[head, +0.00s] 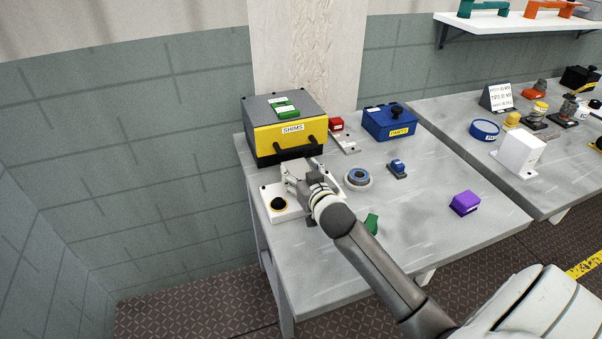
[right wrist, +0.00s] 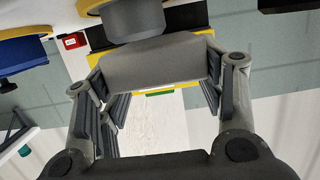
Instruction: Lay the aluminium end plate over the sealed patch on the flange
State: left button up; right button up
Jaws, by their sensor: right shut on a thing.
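My right gripper (head: 290,178) reaches in at the front of the yellow shims box, over a white base (head: 288,215) with a black-and-yellow button. I cannot tell whether this held piece is the aluminium end plate. A round grey fitting with a blue ring (head: 357,179) stands just right of the gripper on the table; I cannot tell whether it is the flange. No sealed patch can be made out. My left gripper is not in view.
The shims box (head: 290,135) stands behind the gripper. A blue box (head: 388,124), a small blue part (head: 398,168), a purple block (head: 465,203) and a green piece (head: 371,224) sit on the table (head: 410,235). The right front of the table is mostly clear.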

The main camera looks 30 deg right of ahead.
dwell(0.3)
jog(key=shift+f, duration=0.3)
jog(key=o, duration=1.4)
jog(key=shift+s+r, duration=0.1)
jog(key=shift+r, duration=0.25)
jog(key=v, duration=1.2)
jog(key=shift+b, duration=0.45)
jog(key=shift+d, duration=0.1)
